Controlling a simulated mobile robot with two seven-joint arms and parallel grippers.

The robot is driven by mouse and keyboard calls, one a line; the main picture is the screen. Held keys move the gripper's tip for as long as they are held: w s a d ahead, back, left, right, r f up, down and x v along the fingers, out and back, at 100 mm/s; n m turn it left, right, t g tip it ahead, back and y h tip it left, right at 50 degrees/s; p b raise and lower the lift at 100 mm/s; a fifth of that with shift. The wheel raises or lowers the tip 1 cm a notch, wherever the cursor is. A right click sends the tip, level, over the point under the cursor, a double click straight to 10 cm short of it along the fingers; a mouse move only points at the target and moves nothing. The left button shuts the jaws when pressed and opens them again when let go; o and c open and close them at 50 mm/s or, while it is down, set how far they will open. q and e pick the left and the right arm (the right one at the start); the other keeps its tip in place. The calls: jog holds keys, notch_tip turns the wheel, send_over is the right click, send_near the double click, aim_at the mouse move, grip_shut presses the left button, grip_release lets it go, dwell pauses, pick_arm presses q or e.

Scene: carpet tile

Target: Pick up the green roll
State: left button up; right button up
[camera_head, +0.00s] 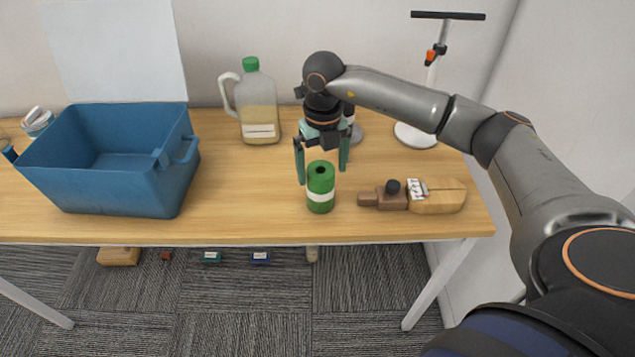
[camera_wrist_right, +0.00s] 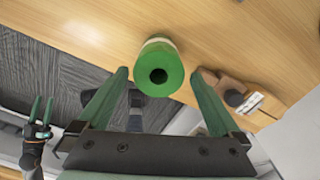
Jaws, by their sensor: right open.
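The green roll (camera_head: 320,186), with a white band and a dark hole in its top end, stands upright near the table's front edge. My right gripper (camera_head: 322,177) is open and points down just above and behind the roll in the head view. In the right wrist view the roll (camera_wrist_right: 160,68) shows its top end, centred between the two spread fingertips (camera_wrist_right: 160,75). I see no finger touching it. My left gripper (camera_wrist_right: 42,108) shows small at the left of the right wrist view, its fingers apart and empty, away from the table.
A brown wooden object with a black knob (camera_head: 435,196) lies right of the roll. A blue bin (camera_head: 105,192) stands at the left, a green-capped jug (camera_head: 257,112) behind, and a white-based stand (camera_head: 415,136) at the back right. Table between bin and roll is clear.

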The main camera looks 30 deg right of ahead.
aim_at(320, 193)
jog(key=f, duration=0.9)
jog(key=shift+w+p, duration=0.25)
jog(key=shift+p, duration=0.05)
jog(key=shift+r, duration=0.1)
jog(key=shift+c, duration=0.4)
jog(key=c, duration=1.3)
jog(key=shift+c, duration=0.5)
jog(key=shift+r, duration=0.1)
